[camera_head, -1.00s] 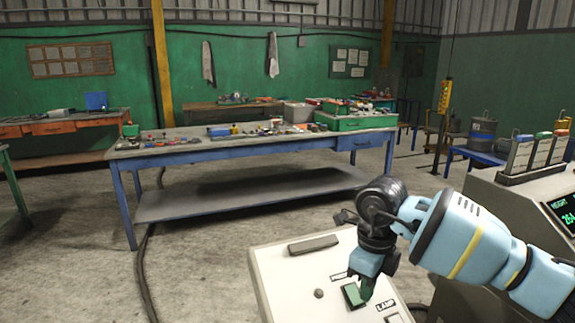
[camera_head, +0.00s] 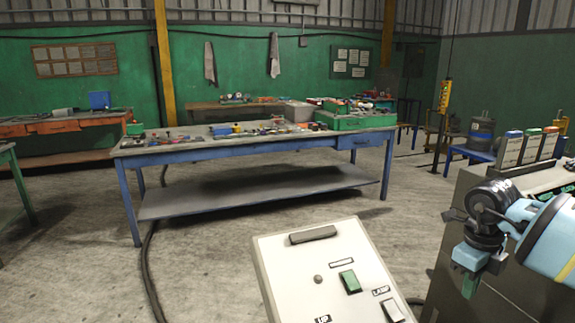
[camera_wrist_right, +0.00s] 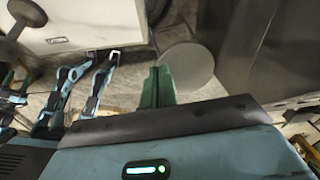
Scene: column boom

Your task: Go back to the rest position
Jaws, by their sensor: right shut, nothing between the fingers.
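My right gripper (camera_head: 468,284) is at the right of the head view, its green fingers pointing down and shut with nothing between them. It hangs in front of the grey console's side, to the right of the white control panel (camera_head: 285,262) and apart from it. The right wrist view shows its green fingers (camera_wrist_right: 158,86) together and empty. The panel has a green rocker switch (camera_head: 350,281), a pale switch by the LAMP label (camera_head: 392,310) and a dark bar along its top. My left gripper does not show in the head view.
A grey console (camera_head: 440,262) stands close on the right, partly behind my right arm. A long blue-legged workbench (camera_head: 262,142) with tools and a green tray crosses the middle distance. The concrete floor between is open, with a dark cable on the left.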

